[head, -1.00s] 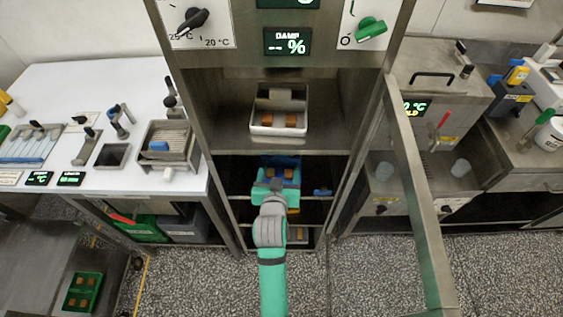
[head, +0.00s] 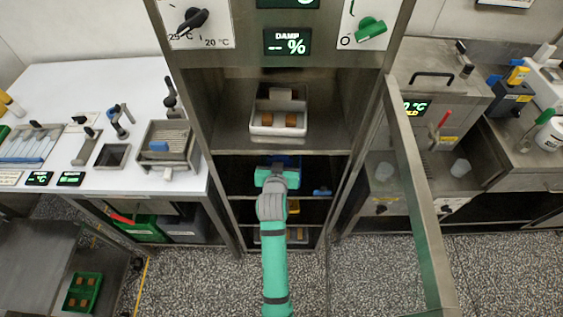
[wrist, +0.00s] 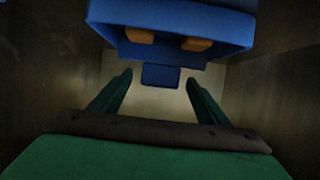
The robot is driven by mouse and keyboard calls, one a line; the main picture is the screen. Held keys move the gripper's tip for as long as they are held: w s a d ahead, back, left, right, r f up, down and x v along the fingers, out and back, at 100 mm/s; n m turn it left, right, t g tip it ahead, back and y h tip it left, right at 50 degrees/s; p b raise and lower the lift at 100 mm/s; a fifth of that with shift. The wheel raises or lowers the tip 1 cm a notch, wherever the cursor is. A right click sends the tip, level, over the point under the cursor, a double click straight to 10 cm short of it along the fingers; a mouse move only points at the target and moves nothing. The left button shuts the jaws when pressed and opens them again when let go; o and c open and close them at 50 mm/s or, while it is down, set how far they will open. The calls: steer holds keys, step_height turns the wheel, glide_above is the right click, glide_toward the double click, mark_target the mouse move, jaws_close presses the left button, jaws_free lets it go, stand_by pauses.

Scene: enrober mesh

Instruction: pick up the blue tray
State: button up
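The blue tray (head: 290,161) sits on a shelf of the open cabinet, below the compartment with the white tray. In the head view it is mostly hidden behind my gripper (head: 277,172), with only a dark blue strip showing. In the wrist view the blue tray (wrist: 175,56) is ahead of my gripper (wrist: 159,78), with brown pieces in it and a small blue tab at its front. My gripper is open, its two fingers apart on either side of the tab in the picture. I cannot tell whether the tab is in the gap or beyond it.
A white tray (head: 278,131) with brown pieces stands on the shelf above. The open cabinet door (head: 415,190) juts out on the right. A white-topped worktable (head: 110,85) is on the left. A green tray (head: 83,292) with brown pieces lies at lower left.

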steer(key=c, duration=1.5)
jaws_close()
steer(key=shift+r, duration=0.1)
